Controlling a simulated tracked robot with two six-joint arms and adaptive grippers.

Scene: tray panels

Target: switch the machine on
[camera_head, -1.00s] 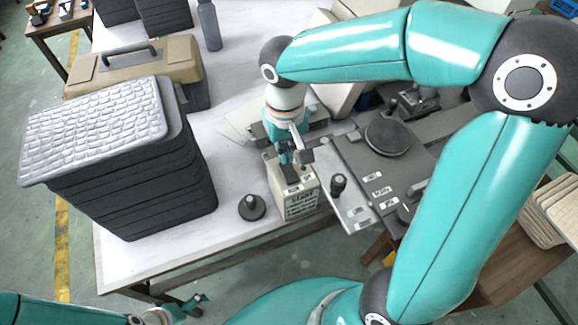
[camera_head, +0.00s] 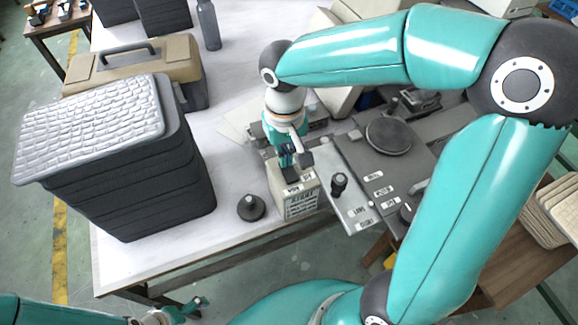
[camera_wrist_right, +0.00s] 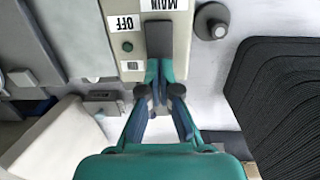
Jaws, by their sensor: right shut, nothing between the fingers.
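The machine's switch box (camera_head: 301,203) is a beige box with printed labels at the table's front edge. In the right wrist view its top (camera_wrist_right: 128,68) shows upside-down labels reading MAIN and OFF, a small green round button or lamp (camera_wrist_right: 127,46), and a dark grey lever or plate (camera_wrist_right: 158,36). My right gripper (camera_head: 288,158) is shut and empty above the box. In the wrist view its fingertips (camera_wrist_right: 158,72) are together at the near end of the dark part; whether they touch is unclear. My left gripper (camera_head: 192,308) is at the bottom left, small, its opening unclear.
The grey machine panel (camera_head: 400,170) with a round plate and black knob (camera_head: 339,182) adjoins the box at right. A black knob on a round base (camera_head: 251,207) stands left of it. A tall stack of dark trays (camera_head: 140,190) and a tan toolbox (camera_head: 187,60) stand further left.

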